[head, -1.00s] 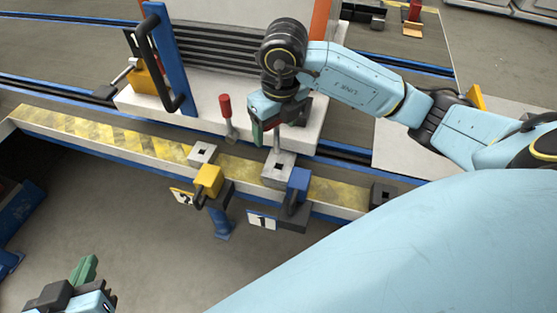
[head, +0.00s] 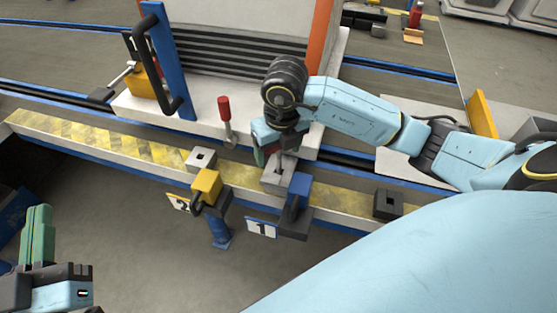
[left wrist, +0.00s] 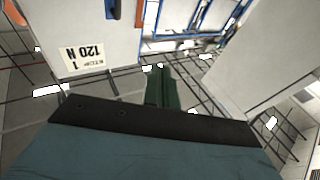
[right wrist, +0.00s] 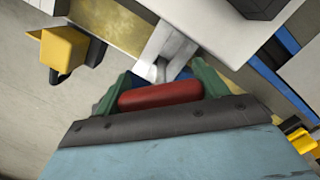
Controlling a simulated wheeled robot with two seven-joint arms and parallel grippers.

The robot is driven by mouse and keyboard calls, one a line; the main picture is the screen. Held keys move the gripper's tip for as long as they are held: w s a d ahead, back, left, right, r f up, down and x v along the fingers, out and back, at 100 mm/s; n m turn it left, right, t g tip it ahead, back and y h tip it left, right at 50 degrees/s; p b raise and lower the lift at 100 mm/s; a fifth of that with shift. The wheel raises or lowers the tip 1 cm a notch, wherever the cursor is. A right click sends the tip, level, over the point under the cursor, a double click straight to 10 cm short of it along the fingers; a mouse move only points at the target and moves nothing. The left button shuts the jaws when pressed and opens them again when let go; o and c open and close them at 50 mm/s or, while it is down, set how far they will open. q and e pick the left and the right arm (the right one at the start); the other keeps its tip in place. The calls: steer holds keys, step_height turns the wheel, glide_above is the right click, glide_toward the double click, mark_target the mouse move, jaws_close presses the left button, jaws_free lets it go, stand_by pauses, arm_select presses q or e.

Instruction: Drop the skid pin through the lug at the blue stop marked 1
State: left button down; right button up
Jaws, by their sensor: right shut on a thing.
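My right gripper (head: 276,151) is above the pale metal lug (head: 275,182) beside the blue stop (head: 299,186), whose plate (head: 262,229) reads 1. In the right wrist view, its green fingers (right wrist: 161,92) are shut on the red handle of the skid pin (right wrist: 160,95), which lies across between them. The pin's grey shank points at the lug (right wrist: 170,45). Its lower end is at the lug's top; how deep it sits, I cannot tell. My left gripper (head: 37,236) is empty at the lower left, away from the rail; its fingers look together in the left wrist view (left wrist: 162,88).
A yellow stop (head: 207,183) marked 2 and another pale lug (head: 200,159) stand left along the striped rail (head: 110,145). A red-handled lever (head: 225,108) rises at the white skid's (head: 185,106) front. A dark block (head: 388,204) sits further right on the rail.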

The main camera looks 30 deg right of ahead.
mark_target(279, 161)
step_height(279, 161, down, 3)
steer(key=shift+b, duration=0.65)
arm_select(q)
steer(key=shift+s+r+t+h, duration=0.15)
steer(key=shift+s+r+t, duration=0.15)
steer(key=shift+r+t, duration=0.3)
steer(key=shift+s+r+t+h, duration=0.25)
steer(key=shift+r+t, duration=0.3)
steer(key=shift+r, duration=0.2)
steer(key=shift+s+r+t+h, duration=0.1)
steer(key=shift+s+r+t, duration=0.2)
steer(key=shift+r+t, duration=0.3)
arm_select(e)
steer(key=shift+f, duration=0.25)
steer(key=shift+f, duration=0.1)
steer(key=o, duration=0.8)
arm_select(q)
steer(key=shift+r, duration=0.15)
arm_select(e)
steer(key=shift+o, duration=0.2)
